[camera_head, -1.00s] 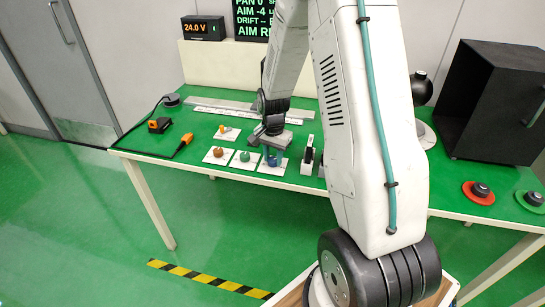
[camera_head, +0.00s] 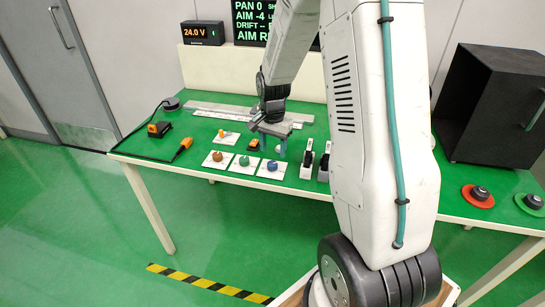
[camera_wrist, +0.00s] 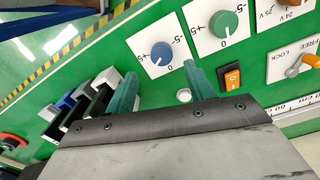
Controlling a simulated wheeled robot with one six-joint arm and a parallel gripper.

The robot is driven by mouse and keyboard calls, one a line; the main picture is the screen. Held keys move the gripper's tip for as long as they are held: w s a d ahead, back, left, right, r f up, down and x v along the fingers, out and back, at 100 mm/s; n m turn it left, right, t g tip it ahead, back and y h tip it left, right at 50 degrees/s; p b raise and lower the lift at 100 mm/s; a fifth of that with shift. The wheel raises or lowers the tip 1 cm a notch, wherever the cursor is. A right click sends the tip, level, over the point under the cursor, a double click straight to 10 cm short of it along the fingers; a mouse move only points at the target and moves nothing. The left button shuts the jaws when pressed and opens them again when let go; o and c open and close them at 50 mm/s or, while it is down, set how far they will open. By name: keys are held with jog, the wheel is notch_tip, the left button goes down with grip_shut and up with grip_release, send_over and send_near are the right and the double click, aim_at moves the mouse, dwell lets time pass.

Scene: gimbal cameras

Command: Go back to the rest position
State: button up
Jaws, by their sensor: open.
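My gripper (camera_head: 276,148) hangs above the green bench, behind the row of knobs. In the wrist view its two green fingers (camera_wrist: 158,88) are spread apart with nothing between them. The blue knob (camera_head: 271,165) stands on its white dial card in front of the gripper, and it also shows in the wrist view (camera_wrist: 160,52). The green knob (camera_head: 244,160) and the brown-orange knob (camera_head: 217,156) stand to its left on their own cards. The fingertips are apart from the blue knob.
An orange rocker switch (camera_head: 254,145) and an orange lever (camera_head: 221,132) are close by on the left. Black-and-white holders (camera_head: 307,160) stand to the right. A black box (camera_head: 486,105), a red-ringed button (camera_head: 478,195) and a green-ringed button (camera_head: 532,201) are farther right. A display (camera_head: 262,22) stands behind.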

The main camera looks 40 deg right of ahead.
jog(key=shift+r, duration=0.95)
jog(key=shift+s+n, duration=0.1)
jog(key=shift+n, duration=0.2)
jog(key=s+a+r+n, duration=0.6)
jog(key=s+a+r, duration=0.2)
jog(key=s, duration=0.5)
jog(key=s+a+r+n+t, duration=0.1)
jog(key=s+a+r+n, duration=0.5)
jog(key=s+a+r, duration=0.3)
jog(key=s+r, duration=0.2)
jog(key=s, duration=0.2)
jog(key=shift+s+r+n, duration=0.35)
jog(key=shift+s+n, duration=0.05)
